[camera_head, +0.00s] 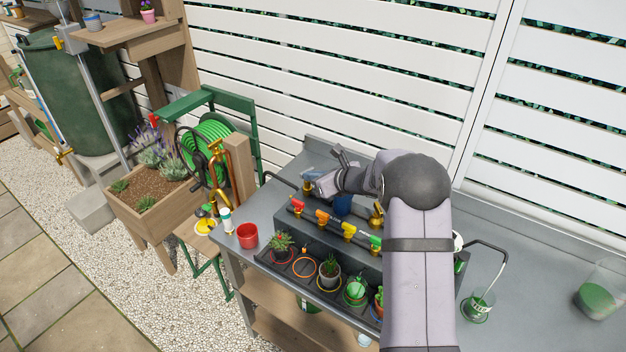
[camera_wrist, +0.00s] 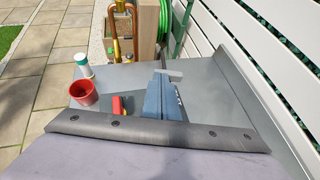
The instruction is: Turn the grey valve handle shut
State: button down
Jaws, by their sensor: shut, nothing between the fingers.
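My gripper (camera_head: 313,174) reaches left over the back of the potting bench, its blue-grey fingers shut. In the wrist view the shut fingers (camera_wrist: 160,100) point away over the grey top. A light grey flat piece (camera_wrist: 173,76), likely the grey valve handle, lies at the fingertips; I cannot tell whether they touch it. In the head view a brass fitting (camera_head: 307,186) shows just below the fingers. The handle is not clearly distinguishable there, close to the fingers and partly hidden by them.
Front taps have red (camera_head: 297,204), orange (camera_head: 322,216), yellow (camera_head: 348,230) and green (camera_head: 374,242) handles. Small potted plants stand before them. A red pot (camera_head: 247,236) and a white bottle (camera_head: 226,221) stand at left. A slatted fence (camera_head: 360,75) rises behind. A glass (camera_head: 478,305) stands at right.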

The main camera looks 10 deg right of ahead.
aim_at(302, 179)
jog(key=shift+a+f+m+t+h+b, duration=0.1)
jog(key=shift+a+m+t+h+b, duration=0.25)
jog(key=shift+b, duration=1.25)
jog(key=m+h+b, duration=0.1)
jog(key=b, duration=0.2)
jog(key=m+h+b, duration=0.1)
jog(key=b, duration=0.3)
jog(key=shift+a+f+t, duration=0.25)
jog(key=shift+a+f, duration=0.1)
jog(key=m+h+b, duration=0.1)
jog(key=b, duration=0.1)
jog(key=m+h+b, duration=0.1)
jog(key=b, duration=0.1)
jog(key=shift+a+b, duration=0.35)
jog(key=m+h+b, duration=0.1)
jog(key=a+m+h+b, duration=0.1)
jog(key=b, duration=0.1)
jog(key=shift+w+r, duration=0.15)
jog(key=m+h+p, duration=0.2)
jog(key=w+a+m+g+h+p, duration=0.1)
jog(key=m+h+p, duration=0.1)
jog(key=m+g+h+p, duration=0.1)
jog(key=m+h+p, duration=0.1)
jog(key=shift+w+a+r+m, duration=0.2)
jog(key=shift+w+r+m, duration=0.05)
jog(key=shift+w+r, duration=0.15)
jog(key=shift+w+f, duration=0.1)
